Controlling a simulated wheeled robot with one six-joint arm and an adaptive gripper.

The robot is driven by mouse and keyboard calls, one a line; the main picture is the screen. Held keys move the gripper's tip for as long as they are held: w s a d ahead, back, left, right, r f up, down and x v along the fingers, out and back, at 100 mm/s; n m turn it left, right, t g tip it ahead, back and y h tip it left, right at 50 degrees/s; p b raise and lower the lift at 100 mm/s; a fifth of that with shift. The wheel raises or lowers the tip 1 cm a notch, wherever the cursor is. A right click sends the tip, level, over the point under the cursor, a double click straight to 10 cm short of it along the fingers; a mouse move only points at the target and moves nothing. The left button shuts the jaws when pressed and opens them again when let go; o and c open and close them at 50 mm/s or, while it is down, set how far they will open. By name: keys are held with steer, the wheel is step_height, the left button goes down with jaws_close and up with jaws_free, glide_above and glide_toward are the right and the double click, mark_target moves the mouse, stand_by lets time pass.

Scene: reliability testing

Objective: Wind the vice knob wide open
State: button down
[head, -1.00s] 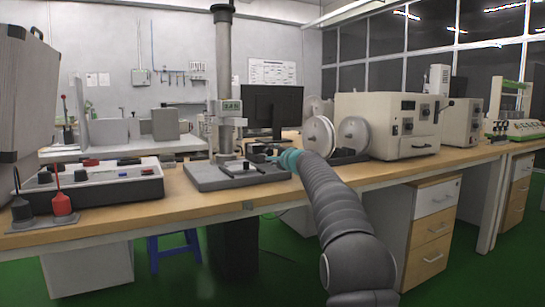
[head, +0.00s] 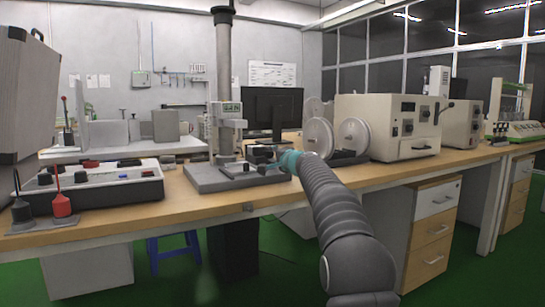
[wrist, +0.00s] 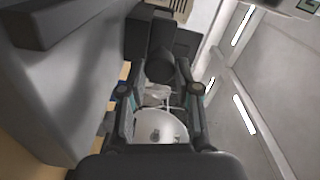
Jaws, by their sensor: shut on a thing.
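The small dark vice (head: 238,169) sits on the grey base plate (head: 208,184) of the column test stand, on the wooden bench. My gripper (head: 277,163) reaches it from the right, with its teal part beside the vice's right end. In the wrist view, a dark round knob (wrist: 160,68) shows between and just beyond my two finger ends, with dark blocks of the vice (wrist: 175,40) behind it. My gripper is shut on the knob. The exact contact and the width of the vice opening are too small or hidden to tell.
The stand's column (head: 224,80) rises behind the vice. White reels (head: 321,138) and a beige machine (head: 388,126) stand close to the right. A monitor (head: 272,108) is behind. A panel box with knobs (head: 100,185) lies to the left. The bench's front strip is clear.

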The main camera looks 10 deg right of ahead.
steer(key=c, duration=0.8)
jaws_free()
steer(key=shift+s, duration=0.1)
steer(key=v, duration=1.1)
steer(key=shift+s+d+r, duration=0.1)
steer(key=shift+s, duration=0.3)
